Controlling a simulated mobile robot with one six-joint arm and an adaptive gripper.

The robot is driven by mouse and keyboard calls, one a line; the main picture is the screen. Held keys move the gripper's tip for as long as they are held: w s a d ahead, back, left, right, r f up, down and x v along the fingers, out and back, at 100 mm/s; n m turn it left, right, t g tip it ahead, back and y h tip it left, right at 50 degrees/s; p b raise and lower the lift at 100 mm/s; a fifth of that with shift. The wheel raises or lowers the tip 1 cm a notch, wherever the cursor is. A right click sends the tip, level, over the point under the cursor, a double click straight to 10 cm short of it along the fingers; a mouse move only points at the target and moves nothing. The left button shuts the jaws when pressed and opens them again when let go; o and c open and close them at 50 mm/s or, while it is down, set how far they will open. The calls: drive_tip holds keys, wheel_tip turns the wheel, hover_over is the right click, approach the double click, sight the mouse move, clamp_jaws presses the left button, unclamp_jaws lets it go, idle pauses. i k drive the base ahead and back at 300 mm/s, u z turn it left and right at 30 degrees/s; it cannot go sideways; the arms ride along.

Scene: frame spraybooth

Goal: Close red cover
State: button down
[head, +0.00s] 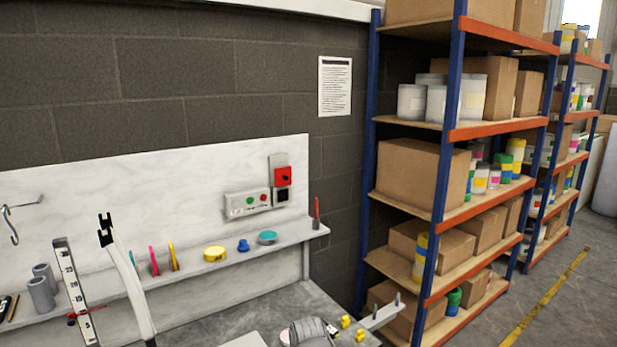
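The red cover (283,176) is a small red square piece with a dark spot. It is on a grey wall-mounted switch box (277,160) on the pale back panel. A small dark block (282,196) shows directly below the red piece. The cover's hinge and exact angle are too small to tell. A grey box with a green and a red button (247,203) is just to its left. My gripper is not recognisable in the head view, so its place relative to the cover does not show.
A narrow shelf (200,268) below the panel holds a yellow disc (215,254), a teal disc (267,237) and small tools. A white curved tube with a black forked end (128,270) rises at the front left. Blue-orange racks (448,130) with boxes stand right; the floor has free room.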

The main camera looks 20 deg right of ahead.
sight(283, 176)
drive_tip(key=z, duration=0.45)
drive_tip(key=k, duration=0.5)
drive_tip(key=z, duration=0.75)
drive_tip(key=k, duration=0.55)
drive_tip(key=z, duration=0.3)
drive_tip(key=i, duration=0.55)
drive_tip(key=u, duration=0.55)
drive_tip(key=i, duration=0.8)
drive_tip(key=u, duration=0.65)
drive_tip(key=i, duration=0.95)
drive_tip(key=u, duration=0.3)
